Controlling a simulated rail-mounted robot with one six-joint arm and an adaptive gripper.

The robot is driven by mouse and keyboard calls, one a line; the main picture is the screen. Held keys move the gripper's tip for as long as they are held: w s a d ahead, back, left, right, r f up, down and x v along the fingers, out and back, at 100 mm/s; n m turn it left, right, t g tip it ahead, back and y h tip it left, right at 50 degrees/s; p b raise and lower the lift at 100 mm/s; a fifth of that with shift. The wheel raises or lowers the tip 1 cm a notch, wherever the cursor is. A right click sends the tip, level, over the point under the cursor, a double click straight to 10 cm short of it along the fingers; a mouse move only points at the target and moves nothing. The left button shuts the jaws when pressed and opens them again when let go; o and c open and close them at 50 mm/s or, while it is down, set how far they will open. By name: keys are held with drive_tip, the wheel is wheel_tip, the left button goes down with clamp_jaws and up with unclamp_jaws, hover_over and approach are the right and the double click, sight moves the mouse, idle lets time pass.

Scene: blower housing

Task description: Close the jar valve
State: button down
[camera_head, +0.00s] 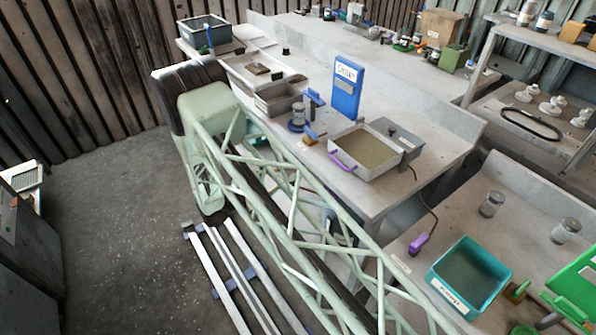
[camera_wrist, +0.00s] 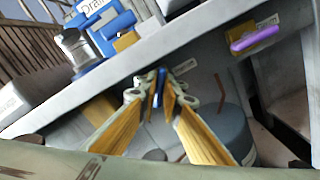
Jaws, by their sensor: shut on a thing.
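In the wrist view my gripper (camera_wrist: 160,88) has its two yellow fingers converging, with a narrow blue piece (camera_wrist: 160,80) between the grey tips. I cannot tell whether this piece is the jar valve's handle. It shows in front of the bench's front edge. A glass jar with a metal lid (camera_wrist: 72,45) stands on a blue base at the upper left, beside blue fittings (camera_wrist: 112,35). In the head view the jar (camera_head: 298,113) stands on the bench near a blue fitting (camera_head: 312,100). My gripper is not visible there; my lattice arm crosses the picture.
A blue "Drain" board (camera_head: 346,88) stands behind the jar. A tray with a purple handle (camera_head: 366,151) sits to its right, a grey bin (camera_head: 278,97) to its left. Under the bench a grey-blue bucket (camera_wrist: 228,128) shows near my fingers. The floor at left (camera_head: 110,220) is open.

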drive_tip(key=shift+s+d+f+m+b, duration=0.1)
drive_tip(key=shift+f+m+b, duration=0.05)
drive_tip(key=shift+m+b, duration=2.1)
drive_tip(key=shift+f+m+b, duration=0.15)
drive_tip(key=shift+m+b, duration=1.25)
drive_tip(key=shift+m, duration=1.55)
drive_tip(key=c, duration=2.8)
unclamp_jaws()
drive_tip(key=shift+r+p, duration=0.15)
drive_tip(key=shift+p, duration=0.15)
